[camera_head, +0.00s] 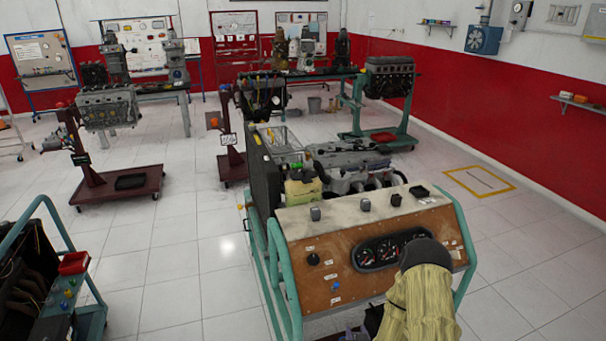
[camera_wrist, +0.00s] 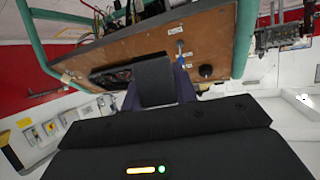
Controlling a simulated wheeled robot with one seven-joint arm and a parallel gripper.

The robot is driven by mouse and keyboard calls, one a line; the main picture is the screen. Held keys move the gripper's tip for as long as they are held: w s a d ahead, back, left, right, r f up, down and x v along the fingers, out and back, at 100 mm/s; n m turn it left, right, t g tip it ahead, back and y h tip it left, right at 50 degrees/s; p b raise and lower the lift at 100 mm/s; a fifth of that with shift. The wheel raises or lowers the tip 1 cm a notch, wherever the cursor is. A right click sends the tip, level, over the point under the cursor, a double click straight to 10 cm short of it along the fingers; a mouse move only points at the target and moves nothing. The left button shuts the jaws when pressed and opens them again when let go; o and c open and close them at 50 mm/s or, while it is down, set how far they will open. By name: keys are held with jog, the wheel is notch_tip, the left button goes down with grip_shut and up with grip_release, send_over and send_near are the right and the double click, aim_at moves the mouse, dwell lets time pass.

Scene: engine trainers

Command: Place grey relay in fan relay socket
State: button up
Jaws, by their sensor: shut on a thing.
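My gripper (camera_wrist: 160,94) is shut on a dark grey block, which looks like the grey relay (camera_wrist: 153,74), held between its dark fingers in the wrist view. In the head view my arm hides most of the gripper, low at the front of the engine trainer (camera_head: 318,268). The wrist view is tilted and shows the trainer's brown panel (camera_wrist: 130,48) beyond the block, with a gap that I cannot judge. Small relay-like blocks stand on the trainer's top ledge: two grey ones (camera_head: 315,213) and dark ones (camera_head: 396,199). I cannot tell which spot is the fan relay socket.
The panel carries gauges (camera_head: 390,250) and a black knob (camera_head: 313,259). Green tube frame (camera_head: 275,270) borders the trainer. The engine (camera_head: 352,165) sits behind the ledge. Another trainer with a red tray (camera_head: 74,263) stands at left. Floor (camera_head: 185,255) between them is clear.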

jog(key=shift+s+f, duration=1)
jog(key=shift+f, duration=0.05)
jog(key=shift+s, duration=0.1)
jog(key=shift+d+f, duration=0.1)
jog(key=shift+s, duration=0.1)
